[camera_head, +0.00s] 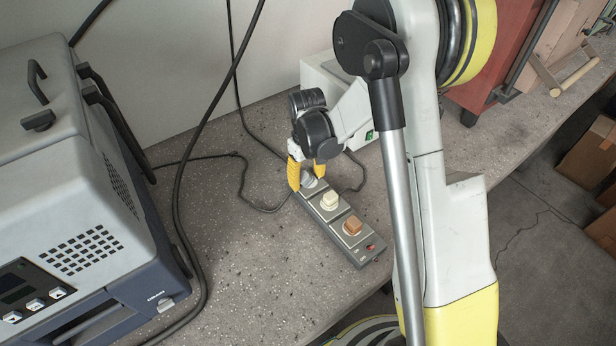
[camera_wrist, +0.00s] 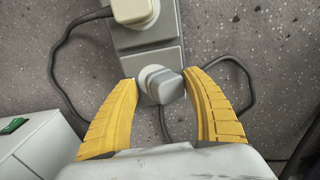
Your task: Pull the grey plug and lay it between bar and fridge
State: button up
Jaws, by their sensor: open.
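The grey plug (camera_head: 309,182) sits in the far-end socket of the grey power bar (camera_head: 357,256), which lies on the concrete bench. In the wrist view the plug (camera_wrist: 163,85) is between the two yellow fingers of my gripper (camera_wrist: 161,78). The fingers are open, one on each side of it, with small gaps. My gripper (camera_head: 306,174) partly hides the plug in the head view. A grey and dark-blue box with a vent, display and lid handles, seemingly the fridge (camera_head: 62,200), stands at the left.
A cream plug (camera_head: 330,200) and a brown plug (camera_head: 352,226) sit in the bar's other sockets. A white box (camera_head: 325,82) stands behind my gripper. Black cables (camera_head: 181,190) cross the bench between bar and fridge. Bare bench (camera_head: 250,245) lies there too.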

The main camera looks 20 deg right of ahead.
aim_at(305, 174)
jog(key=shift+s+a, duration=0.1)
jog(key=shift+a, duration=0.15)
dwell(0.4)
grip_shut()
jog(key=shift+r, duration=0.2)
jog(key=shift+r+p, duration=1.85)
jog(key=shift+r, duration=1)
jog(key=s+d+r+m, duration=0.1)
jog(key=s+r+m, duration=0.2)
jog(key=s, duration=0.3)
jog(key=shift+s+d+r+m, duration=0.15)
jog(key=shift+s+r+m, duration=0.05)
jog(key=shift+m, duration=0.1)
